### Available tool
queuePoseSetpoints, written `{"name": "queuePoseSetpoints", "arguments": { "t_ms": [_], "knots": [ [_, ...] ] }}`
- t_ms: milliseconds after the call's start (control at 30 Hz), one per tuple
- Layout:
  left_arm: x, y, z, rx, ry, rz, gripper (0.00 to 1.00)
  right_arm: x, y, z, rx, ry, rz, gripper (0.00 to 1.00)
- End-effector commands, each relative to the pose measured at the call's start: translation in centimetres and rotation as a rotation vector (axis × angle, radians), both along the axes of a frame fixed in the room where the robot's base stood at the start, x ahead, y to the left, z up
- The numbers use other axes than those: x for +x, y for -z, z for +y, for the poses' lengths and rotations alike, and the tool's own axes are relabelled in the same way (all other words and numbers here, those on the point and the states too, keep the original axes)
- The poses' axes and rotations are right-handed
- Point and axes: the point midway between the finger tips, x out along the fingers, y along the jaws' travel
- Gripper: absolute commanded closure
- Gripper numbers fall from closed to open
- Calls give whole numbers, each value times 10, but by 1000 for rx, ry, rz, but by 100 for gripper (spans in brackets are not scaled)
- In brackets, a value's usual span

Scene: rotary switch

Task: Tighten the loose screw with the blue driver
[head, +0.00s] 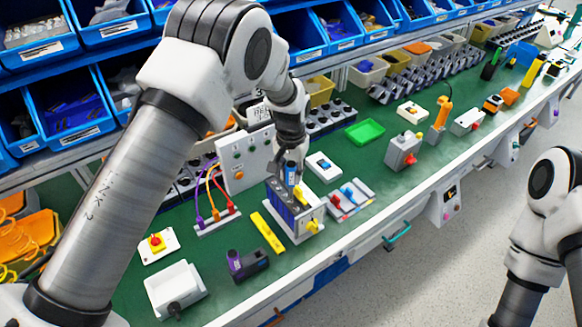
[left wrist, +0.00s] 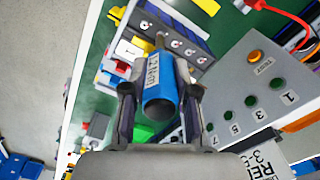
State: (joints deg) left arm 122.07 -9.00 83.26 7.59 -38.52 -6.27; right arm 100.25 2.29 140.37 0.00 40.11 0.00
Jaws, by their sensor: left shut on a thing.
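My left gripper (head: 291,158) is shut on the blue driver (head: 291,175), which points down at a grey and blue screw block (head: 285,213). In the left wrist view the driver (left wrist: 161,98) sits between the two fingers of the left gripper (left wrist: 158,110), its handle end towards the camera. The screw block (left wrist: 190,48) shows several round screw heads in a row. The driver's shaft reaches the block's top area, but I cannot tell whether its tip touches a screw. I cannot tell which screw is loose. My right gripper is out of view; only part of that arm shows.
A grey panel with buttons (head: 238,165) stands close left of the block. A yellow bar (head: 267,232) lies in front, and a board with red and blue levers (head: 349,198) lies to the right. Blue bins (head: 107,25) line the back.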

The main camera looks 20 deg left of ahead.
Motion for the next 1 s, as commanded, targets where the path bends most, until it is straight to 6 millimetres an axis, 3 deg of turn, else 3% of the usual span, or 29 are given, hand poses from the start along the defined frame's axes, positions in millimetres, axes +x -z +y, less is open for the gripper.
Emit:
{"name": "queuePoseSetpoints", "arguments": {
  "t_ms": [167,400,567,833,1000],
  "knots": [
    [0,8,0,-1,-114,0,100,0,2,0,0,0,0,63],
    [2,8,0,-2,-614,-1,100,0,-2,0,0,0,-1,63],
    [2,8,0,-1,-738,-1,100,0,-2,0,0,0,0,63],
    [1,8,-2,-3,-1268,-2,100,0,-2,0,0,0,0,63],
    [1,8,-2,-4,-1423,-2,100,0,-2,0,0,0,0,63]
  ]
}}
